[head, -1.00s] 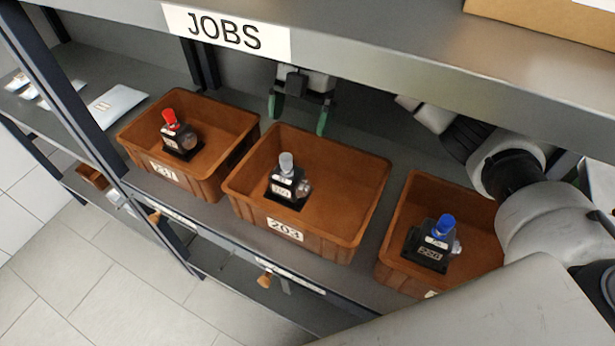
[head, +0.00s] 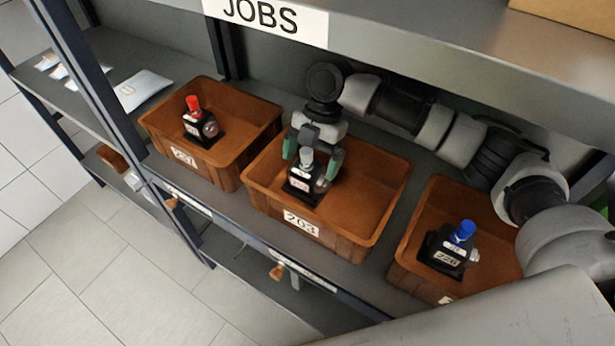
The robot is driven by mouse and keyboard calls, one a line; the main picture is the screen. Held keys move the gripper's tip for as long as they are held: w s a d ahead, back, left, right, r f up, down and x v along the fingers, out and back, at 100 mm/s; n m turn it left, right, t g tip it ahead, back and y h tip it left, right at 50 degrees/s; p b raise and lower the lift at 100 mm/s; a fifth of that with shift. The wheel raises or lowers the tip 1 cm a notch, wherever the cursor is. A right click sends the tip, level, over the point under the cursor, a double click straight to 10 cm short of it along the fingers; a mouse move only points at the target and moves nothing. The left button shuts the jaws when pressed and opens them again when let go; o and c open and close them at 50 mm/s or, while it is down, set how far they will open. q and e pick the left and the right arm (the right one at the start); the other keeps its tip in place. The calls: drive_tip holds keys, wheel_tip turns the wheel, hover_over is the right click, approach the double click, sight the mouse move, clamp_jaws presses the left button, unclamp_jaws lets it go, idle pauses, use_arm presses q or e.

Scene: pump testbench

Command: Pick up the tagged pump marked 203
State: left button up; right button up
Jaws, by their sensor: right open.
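The pump with the grey-white cap (head: 305,178) stands upright in the middle brown bin (head: 370,198), whose front label reads 203. The pump has a black base and a small pale tag. My right gripper (head: 314,160) is over this bin, right behind the pump's upper part, with its green-padded fingers apart. One finger shows left of the cap and one right of it. I cannot tell whether the fingers touch the pump. My left gripper is not in view.
A red-capped pump (head: 199,124) stands in the left bin (head: 250,108). A blue-capped pump (head: 452,246) stands in the right bin (head: 420,208). The upper shelf with the JOBS sign (head: 265,16) overhangs the bins. White packets (head: 143,90) lie at the far left.

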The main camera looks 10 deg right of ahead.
drive_tip(key=c, duration=1.7)
drive_tip(key=shift+r, duration=0.15)
drive_tip(key=shift+r, duration=0.1)
